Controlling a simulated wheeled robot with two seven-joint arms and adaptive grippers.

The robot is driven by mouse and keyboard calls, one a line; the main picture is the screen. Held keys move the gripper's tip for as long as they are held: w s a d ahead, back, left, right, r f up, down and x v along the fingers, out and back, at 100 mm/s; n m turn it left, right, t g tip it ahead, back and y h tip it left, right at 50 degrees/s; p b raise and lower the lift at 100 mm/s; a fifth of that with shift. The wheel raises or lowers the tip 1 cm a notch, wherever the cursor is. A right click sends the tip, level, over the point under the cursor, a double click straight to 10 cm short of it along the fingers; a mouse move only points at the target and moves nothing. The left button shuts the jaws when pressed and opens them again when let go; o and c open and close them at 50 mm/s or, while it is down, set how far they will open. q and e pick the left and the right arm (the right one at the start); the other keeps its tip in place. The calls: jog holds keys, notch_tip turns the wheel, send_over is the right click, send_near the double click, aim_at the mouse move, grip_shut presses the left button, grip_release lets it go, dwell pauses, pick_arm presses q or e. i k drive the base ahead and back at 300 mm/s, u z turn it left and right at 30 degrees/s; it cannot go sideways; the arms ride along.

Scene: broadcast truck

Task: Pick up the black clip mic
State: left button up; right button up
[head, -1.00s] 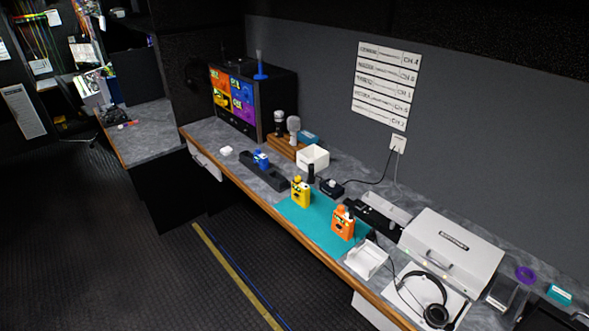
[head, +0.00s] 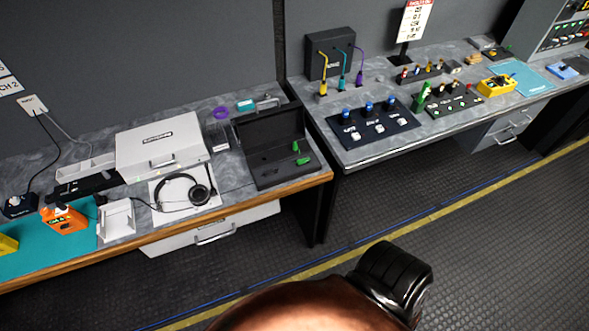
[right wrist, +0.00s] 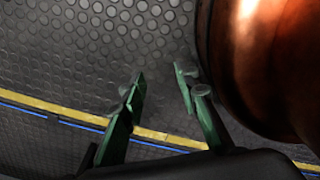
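I cannot make out a black clip mic for certain in these views. An open black case (head: 272,150) stands at the right end of the near desk, with two small green items (head: 302,160) in it. My right gripper (right wrist: 160,80) shows in the right wrist view, its two green fingers apart, with nothing between them and the dark studded floor behind. My left gripper is in neither current view.
Headphones (head: 185,190), a white case (head: 160,145), an orange pack (head: 64,219) and a white holder (head: 117,217) stand on the left desk. The right desk holds a black panel with blue-topped parts (head: 374,128), a green upright item (head: 424,96) and a yellow box (head: 496,86). The floor is clear.

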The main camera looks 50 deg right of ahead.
aim_at(268, 173)
jog(key=z, duration=1.3)
